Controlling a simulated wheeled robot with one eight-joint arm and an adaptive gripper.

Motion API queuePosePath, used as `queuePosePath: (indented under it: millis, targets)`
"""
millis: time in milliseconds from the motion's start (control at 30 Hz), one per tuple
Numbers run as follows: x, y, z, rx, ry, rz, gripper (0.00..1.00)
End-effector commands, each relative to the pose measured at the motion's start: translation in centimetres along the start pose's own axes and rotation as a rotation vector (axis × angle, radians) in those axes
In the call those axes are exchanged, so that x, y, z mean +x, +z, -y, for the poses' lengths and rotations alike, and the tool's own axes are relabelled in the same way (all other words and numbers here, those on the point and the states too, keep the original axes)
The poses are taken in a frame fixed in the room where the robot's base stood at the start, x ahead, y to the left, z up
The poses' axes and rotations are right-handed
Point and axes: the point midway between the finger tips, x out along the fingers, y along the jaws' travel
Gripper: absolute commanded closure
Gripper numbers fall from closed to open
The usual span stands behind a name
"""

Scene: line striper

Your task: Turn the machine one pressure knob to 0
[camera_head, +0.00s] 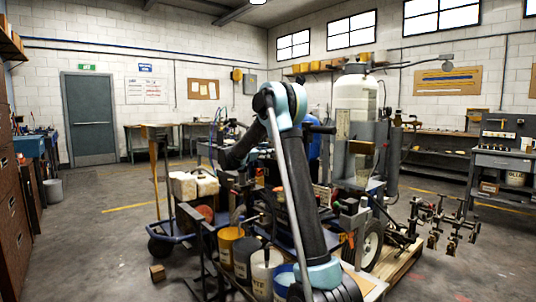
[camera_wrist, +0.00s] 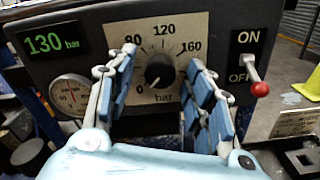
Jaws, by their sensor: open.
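The pressure knob (camera_wrist: 159,71) is round and black, on a pale dial plate (camera_wrist: 187,22) marked 0, 80, 120, 160 and bar. A green display (camera_wrist: 51,41) beside it reads 130 bar. The knob shows between the fingers with visible space on both sides. Contact is not visible. In the head view my arm reaches over the machine, and the knob cannot be made out.
A red-tipped ON/OFF lever (camera_wrist: 259,88) stands right of the dial, close to my right finger. A round gauge (camera_wrist: 70,94) is at the left. In the head view paint buckets (camera_head: 265,270) stand in front, and open floor (camera_head: 95,245) lies to the left.

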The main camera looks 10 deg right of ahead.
Motion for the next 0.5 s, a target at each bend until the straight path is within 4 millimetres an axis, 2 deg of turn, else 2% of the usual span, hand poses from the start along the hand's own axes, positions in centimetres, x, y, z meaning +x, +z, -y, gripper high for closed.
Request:
queuePosePath:
  millis: [300, 500]
  targets:
    - [-5.9, -0.1, -0.1, 0.0, 0.004, -0.002, 0.52]
    - [-9.1, -0.2, -0.1, -0.001, 0.003, -0.002, 0.52]
